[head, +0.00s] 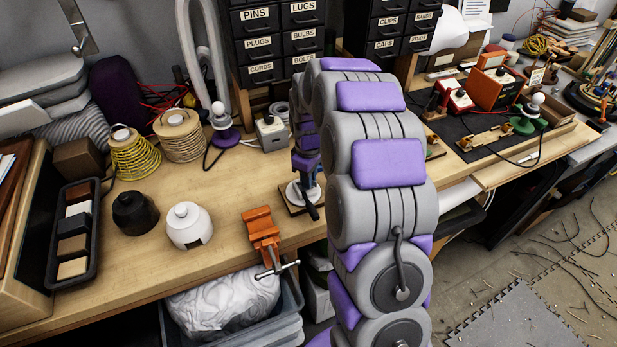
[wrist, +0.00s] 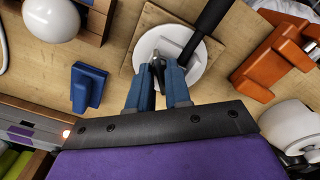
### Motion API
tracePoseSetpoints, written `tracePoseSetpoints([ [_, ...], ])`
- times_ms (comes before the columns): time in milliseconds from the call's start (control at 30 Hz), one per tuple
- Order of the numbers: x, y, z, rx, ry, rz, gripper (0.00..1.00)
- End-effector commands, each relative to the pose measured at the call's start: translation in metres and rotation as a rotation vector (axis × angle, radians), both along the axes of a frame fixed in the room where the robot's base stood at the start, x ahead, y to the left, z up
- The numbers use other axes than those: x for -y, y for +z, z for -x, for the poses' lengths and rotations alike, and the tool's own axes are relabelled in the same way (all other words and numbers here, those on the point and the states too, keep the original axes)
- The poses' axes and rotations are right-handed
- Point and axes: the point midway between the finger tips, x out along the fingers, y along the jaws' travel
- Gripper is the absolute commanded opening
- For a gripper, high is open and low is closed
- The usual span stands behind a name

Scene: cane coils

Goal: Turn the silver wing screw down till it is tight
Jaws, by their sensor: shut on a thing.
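My gripper (wrist: 160,74) has two blue fingers in the wrist view, pointing at a white round plate (wrist: 144,49) on a wooden board (wrist: 152,14). The fingertips are closed together on a small grey metal piece (wrist: 157,62) over the plate, which looks like the wing screw; most of it is hidden between the tips. A black handle (wrist: 209,27) runs across the plate's edge beside it.
An orange vise (head: 261,232) is clamped to the bench edge, left of the plate. A white pot (head: 189,226) and a black pot (head: 134,213) stand farther left. A blue block (wrist: 88,87) lies near my fingers. Labelled drawers (head: 277,38) stand behind.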

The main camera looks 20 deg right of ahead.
Motion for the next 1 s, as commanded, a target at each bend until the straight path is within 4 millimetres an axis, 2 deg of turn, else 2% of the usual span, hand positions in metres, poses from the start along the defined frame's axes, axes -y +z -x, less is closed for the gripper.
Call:
tracePoseSetpoints([
  [67,0.0,0.0,-0.001,0.003,0.0,0.0,0.0],
  [100,0.0,0.0,-0.001,0.003,0.0,0.0,0.19],
  [267,0.0,0.0,-0.001,0.003,0.001,0.0,0.34],
  [567,0.0,0.002,0.0,0.002,0.001,0.0,0.34],
  [1000,0.0,0.039,-0.001,0.004,0.001,0.001,0.34],
])
